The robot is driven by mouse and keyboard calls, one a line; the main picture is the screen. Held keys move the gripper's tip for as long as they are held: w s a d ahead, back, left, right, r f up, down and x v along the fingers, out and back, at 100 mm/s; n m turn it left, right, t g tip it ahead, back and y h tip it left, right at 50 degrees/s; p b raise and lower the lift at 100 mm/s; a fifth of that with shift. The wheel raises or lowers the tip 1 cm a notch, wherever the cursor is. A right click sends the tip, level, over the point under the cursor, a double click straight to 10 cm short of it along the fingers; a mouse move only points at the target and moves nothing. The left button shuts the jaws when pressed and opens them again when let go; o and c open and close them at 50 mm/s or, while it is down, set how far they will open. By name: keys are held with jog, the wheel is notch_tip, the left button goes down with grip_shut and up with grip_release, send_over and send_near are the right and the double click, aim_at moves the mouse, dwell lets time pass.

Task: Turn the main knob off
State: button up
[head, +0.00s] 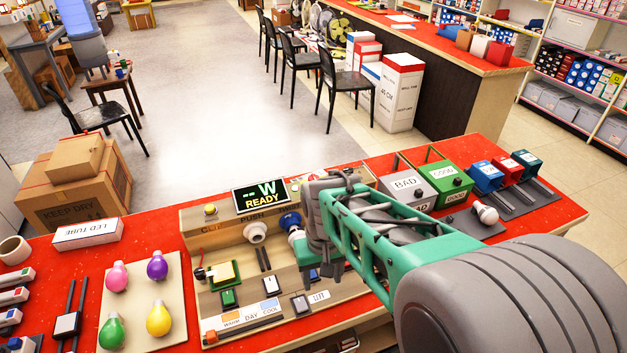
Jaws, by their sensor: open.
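The wooden test panel (237,240) stands on the red counter, with a lit display (261,194) reading "-- W READY". No control on it is readable as the main knob; part of the panel's right side is hidden behind my arm. A blue round part (289,220) and a white socket-like part (255,232) sit in its middle. A yellow button (210,209) is at its upper left, and a small red-topped part (199,273) is at its left edge. My gripper (320,262) is open over the panel's right half, beside the blue part; its fingertips are hard to make out.
Colored bulbs (158,319) lie on a board at left, near an LED tube box (87,234). Grey BAD (408,190) and green GOOD (446,180) boxes stand right of the panel. A white bulb (486,213) lies on a dark pad. Bare red counter shows between some items.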

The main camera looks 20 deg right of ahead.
jog(key=w+d+f, duration=0.3)
jog(key=w+f, duration=0.1)
jog(key=w, duration=0.5)
jog(key=m+t+h, duration=0.2)
jog(key=m+t, duration=0.1)
jog(key=t, duration=0.1)
send_near(314, 177)
jog(key=p+x, duration=0.1)
jog(key=x, duration=0.7)
jog(key=shift+w+d+f, duration=0.1)
jog(key=shift+f, duration=0.4)
jog(key=shift+c, duration=0.5)
grip_shut()
